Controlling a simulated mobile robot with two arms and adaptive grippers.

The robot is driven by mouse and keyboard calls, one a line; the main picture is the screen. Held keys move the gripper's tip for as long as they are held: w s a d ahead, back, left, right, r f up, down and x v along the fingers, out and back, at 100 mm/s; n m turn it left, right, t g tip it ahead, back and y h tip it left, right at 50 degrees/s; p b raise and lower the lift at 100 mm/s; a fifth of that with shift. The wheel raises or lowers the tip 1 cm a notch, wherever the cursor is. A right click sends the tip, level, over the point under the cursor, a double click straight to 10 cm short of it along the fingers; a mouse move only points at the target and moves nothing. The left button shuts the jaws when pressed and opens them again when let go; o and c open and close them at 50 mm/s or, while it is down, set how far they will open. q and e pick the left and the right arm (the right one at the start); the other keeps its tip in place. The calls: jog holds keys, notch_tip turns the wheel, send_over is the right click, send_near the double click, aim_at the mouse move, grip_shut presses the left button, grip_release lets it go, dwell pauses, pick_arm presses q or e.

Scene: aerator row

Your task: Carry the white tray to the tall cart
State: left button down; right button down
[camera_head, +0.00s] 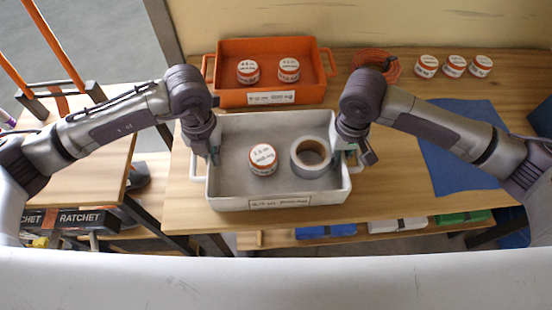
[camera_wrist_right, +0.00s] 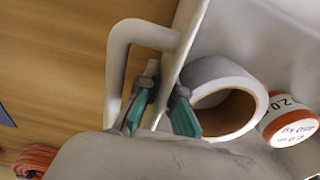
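The white tray (camera_head: 225,190) sits on the wooden table, with a white-and-orange jar (camera_head: 263,160) and a grey tape roll (camera_head: 297,165) inside. My left gripper (camera_head: 213,154) is at the tray's left wall; its fingers are too small to judge. My right gripper (camera_head: 352,155) is at the right wall. In the right wrist view, my right gripper's (camera_wrist_right: 162,112) green-padded fingers stand apart on either side of the tray wall (camera_wrist_right: 187,45), one inside the handle (camera_wrist_right: 117,75) loop. A wood-topped stand with orange bars (camera_head: 52,40) is at the left; I cannot tell whether it is the tall cart.
An orange tray (camera_head: 222,98) with two jars stands behind the white tray. An orange coiled cable (camera_head: 378,58) and several jars (camera_head: 454,66) are at the back right. A blue mat (camera_head: 450,170) lies at the right. A gap separates the table from the left stand.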

pick_arm(q)
jog(key=shift+w+r, duration=0.1)
jog(key=shift+r, duration=0.05)
pick_arm(e)
jog(key=shift+w+r, duration=0.1)
jog(key=shift+r, duration=0.1)
